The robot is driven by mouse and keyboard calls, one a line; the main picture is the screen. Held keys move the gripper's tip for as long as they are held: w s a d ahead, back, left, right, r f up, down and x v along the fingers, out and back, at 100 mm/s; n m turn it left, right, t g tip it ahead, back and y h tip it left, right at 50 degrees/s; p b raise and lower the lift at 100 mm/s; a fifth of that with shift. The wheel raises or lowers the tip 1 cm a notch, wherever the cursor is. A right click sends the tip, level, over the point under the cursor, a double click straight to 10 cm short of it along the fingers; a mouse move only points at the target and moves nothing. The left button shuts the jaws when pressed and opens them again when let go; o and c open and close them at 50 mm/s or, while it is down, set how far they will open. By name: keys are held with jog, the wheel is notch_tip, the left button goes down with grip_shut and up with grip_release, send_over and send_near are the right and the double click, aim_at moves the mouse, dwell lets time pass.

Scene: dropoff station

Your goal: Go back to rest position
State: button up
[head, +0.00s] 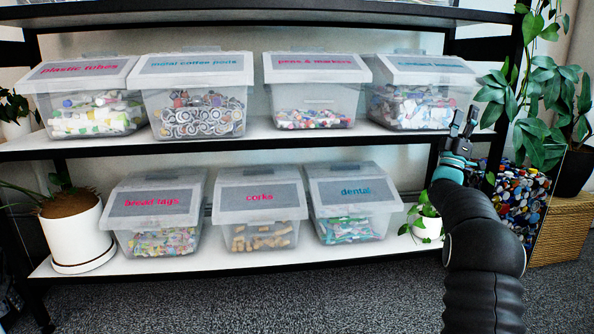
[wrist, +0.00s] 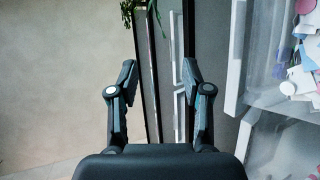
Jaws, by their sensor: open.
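My gripper (head: 462,130) is in front of the right end of the upper shelf in the head view, below and in front of the upper right bin (head: 420,92). In the wrist view my gripper (wrist: 158,75) has its two fingers spread apart with nothing between them. Behind the fingers there are a dark upright post and a pale wall. My arm reaches up from the lower right of the head view.
The upper shelf (head: 250,133) holds labelled bins, the lower shelf (head: 100,262) holds bins for bread tags (head: 158,208), corks (head: 260,205) and dental (head: 352,205). Plants (head: 545,95) and a woven box (head: 565,230) stand at right. The carpet (head: 280,300) in front is clear.

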jog(key=w+f+n+g+y, duration=0.1)
jog(key=w+f+y, duration=0.35)
jog(key=f, duration=0.35)
jog(key=w+f+g+y, duration=0.2)
jog(key=w+f+y, duration=0.25)
jog(key=f, duration=0.35)
jog(key=s+a+f+m+g+y+p, duration=0.1)
jog(key=s+a+f+g+y, duration=0.25)
jog(key=f, duration=0.25)
jog(key=s+a+f+m+g+y, duration=0.1)
jog(key=s+a+f+g+y, duration=0.15)
jog(key=s+a+f, duration=0.2)
jog(key=s+a+f+g+y+p, duration=0.1)
jog(key=s+a+g, duration=0.3)
jog(key=s, duration=0.7)
jog(key=s+a+m+g+y+p, duration=0.1)
jog(key=s+a+g, duration=0.1)
jog(key=s+a, duration=0.75)
jog(key=s+a+f+g+y+p, duration=0.1)
jog(key=s+a+g, duration=0.2)
jog(key=s, duration=1.1)
jog(key=s+a+r+p, duration=0.2)
jog(key=s+a+r, duration=0.1)
jog(key=s, duration=0.5)
jog(key=s+a+r+n+t+y+p, duration=0.1)
jog(key=s+a+r+p, duration=0.1)
jog(key=s+r, duration=0.3)
jog(key=shift+s+a, duration=0.4)
jog(key=shift+s, duration=1.65)
